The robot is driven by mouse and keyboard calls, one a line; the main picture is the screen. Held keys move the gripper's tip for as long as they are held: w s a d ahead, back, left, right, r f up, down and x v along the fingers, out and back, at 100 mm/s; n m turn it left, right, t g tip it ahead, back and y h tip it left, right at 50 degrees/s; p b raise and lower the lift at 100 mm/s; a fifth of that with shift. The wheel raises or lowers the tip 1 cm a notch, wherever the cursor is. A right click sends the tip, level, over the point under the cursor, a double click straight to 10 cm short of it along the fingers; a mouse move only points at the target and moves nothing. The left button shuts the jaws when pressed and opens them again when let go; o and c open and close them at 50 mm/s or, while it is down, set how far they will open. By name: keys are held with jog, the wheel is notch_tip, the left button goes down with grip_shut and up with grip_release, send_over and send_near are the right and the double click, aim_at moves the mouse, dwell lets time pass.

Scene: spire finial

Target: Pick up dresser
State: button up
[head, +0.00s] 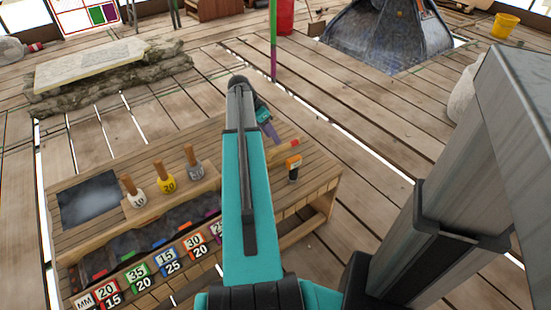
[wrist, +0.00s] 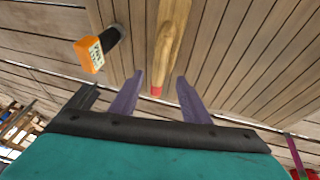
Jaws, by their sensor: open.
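A wooden tool with a red end, which looks like the dresser (wrist: 172,38), lies on the plank bench top. In the wrist view its red end sits between my two purple fingers, and its body runs away to the top edge, where it is cut off. In the head view the dresser (head: 279,150) shows just right of my arm, which may hide part of it. My gripper (wrist: 160,82) is open and empty, with a finger on either side of the dresser's line. I cannot tell how high the fingers are above it. The gripper (head: 268,128) is partly hidden behind my arm in the head view.
A black tool with an orange block (head: 293,168) stands close to the dresser; it also shows in the wrist view (wrist: 90,53). Several wooden-handled weights (head: 166,180) and numbered bins (head: 137,279) are on the bench's left. A green and purple pole (head: 273,40) stands behind.

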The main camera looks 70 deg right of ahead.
aim_at(280, 147)
jog(key=shift+x, duration=1.15)
jog(key=shift+f, duration=0.1)
jog(key=shift+b+x, duration=0.95)
jog(key=shift+x, duration=1.6)
jog(key=shift+s, duration=0.1)
grip_shut()
